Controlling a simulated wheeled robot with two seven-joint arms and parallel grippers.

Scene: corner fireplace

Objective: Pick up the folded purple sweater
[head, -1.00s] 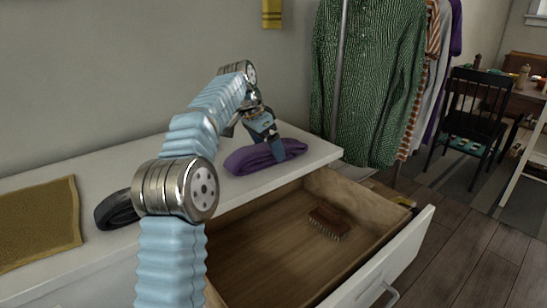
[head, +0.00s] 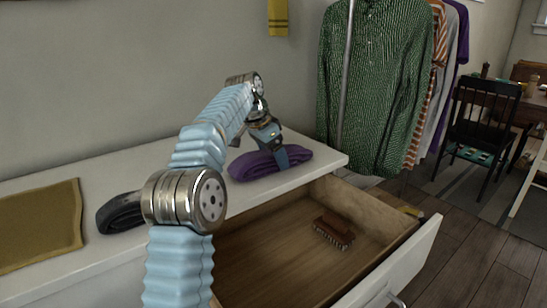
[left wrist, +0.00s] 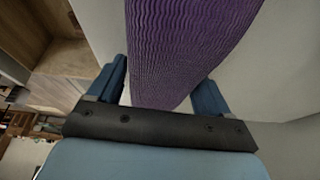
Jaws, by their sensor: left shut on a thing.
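The folded purple sweater (head: 256,166) lies on the white dresser top near its right end, above the open drawer. My left gripper (head: 281,160) reaches down over the sweater, with one finger showing against its near side in the head view. In the left wrist view the purple knit (left wrist: 185,50) runs between the two blue fingers of my left gripper (left wrist: 162,95). The gripper is shut on the sweater, which still appears to rest on the dresser. My right gripper is not in view.
The dresser top (head: 150,178) also holds a dark rolled item (head: 118,214) and a mustard cloth (head: 40,225) at left. The open drawer (head: 285,255) holds a brown brush (head: 333,230). A clothes rack with a green shirt (head: 375,80) stands at right.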

